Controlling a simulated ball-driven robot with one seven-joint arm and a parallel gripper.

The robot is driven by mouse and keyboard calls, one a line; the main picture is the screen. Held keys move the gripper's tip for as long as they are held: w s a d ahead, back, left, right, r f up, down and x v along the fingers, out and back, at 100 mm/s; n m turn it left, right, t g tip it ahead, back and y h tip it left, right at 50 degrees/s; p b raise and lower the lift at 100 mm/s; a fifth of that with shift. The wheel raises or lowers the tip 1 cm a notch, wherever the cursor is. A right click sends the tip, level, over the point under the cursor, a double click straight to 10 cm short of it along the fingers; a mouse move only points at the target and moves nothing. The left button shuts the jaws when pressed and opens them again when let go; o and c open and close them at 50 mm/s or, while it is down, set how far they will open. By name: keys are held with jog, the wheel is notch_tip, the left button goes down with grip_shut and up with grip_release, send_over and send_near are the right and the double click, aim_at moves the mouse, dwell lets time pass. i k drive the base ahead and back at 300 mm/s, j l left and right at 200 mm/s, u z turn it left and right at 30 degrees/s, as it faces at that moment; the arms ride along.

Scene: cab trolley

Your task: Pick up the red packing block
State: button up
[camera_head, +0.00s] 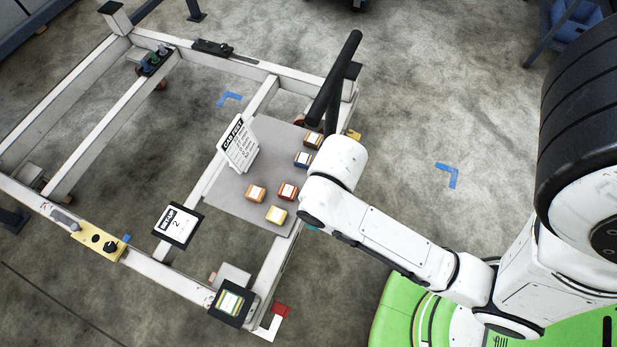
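The red packing block (287,191) sits on a grey board (228,205) on the trolley. It has a white label on top and stands among other small blocks, apart from them. An orange block (256,193) is to its left, a yellow block (276,214) just below it, and a blue block (303,159) above it. My white arm reaches in from the right and its bent part is just right of the red block. My gripper cannot be made out; the arm hides that area.
A brown-orange block (313,140) stands at the board's upper right, partly covered. A "CAB FIRST" sign (238,144) stands at the board's upper left. The white trolley frame (100,157) surrounds open gaps. A black handle bar (335,80) rises near my arm. A black-framed card (178,225) lies left.

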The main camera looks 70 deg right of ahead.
aim_at(287, 192)
jog(key=k+z, duration=0.45)
jog(key=k, duration=0.5)
jog(key=l, duration=0.05)
